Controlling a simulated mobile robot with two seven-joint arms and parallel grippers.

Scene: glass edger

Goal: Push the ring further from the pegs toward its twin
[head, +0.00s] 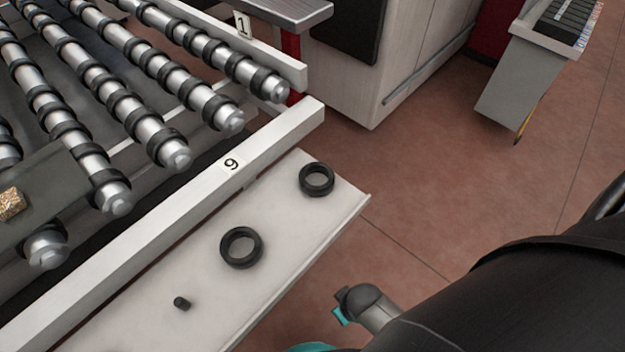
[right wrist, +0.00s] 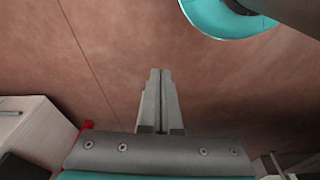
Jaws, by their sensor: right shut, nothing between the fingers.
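Two black rings lie flat on a white shelf (head: 205,288) in the head view. The nearer ring (head: 241,264) is mid-shelf, and its twin (head: 317,193) lies apart from it, up and right near the shelf's far end. One small dark peg (head: 182,303) lies on the shelf down and left of the nearer ring; no other pegs show. My right gripper (right wrist: 160,72) is shut and empty in its wrist view, with bare floor behind it. Neither ring shows in that view. My left gripper is not in view.
A white rail marked 9 (head: 270,138) runs along the shelf's back edge, with a roller conveyor (head: 150,130) behind it. The shelf between the rings is clear.

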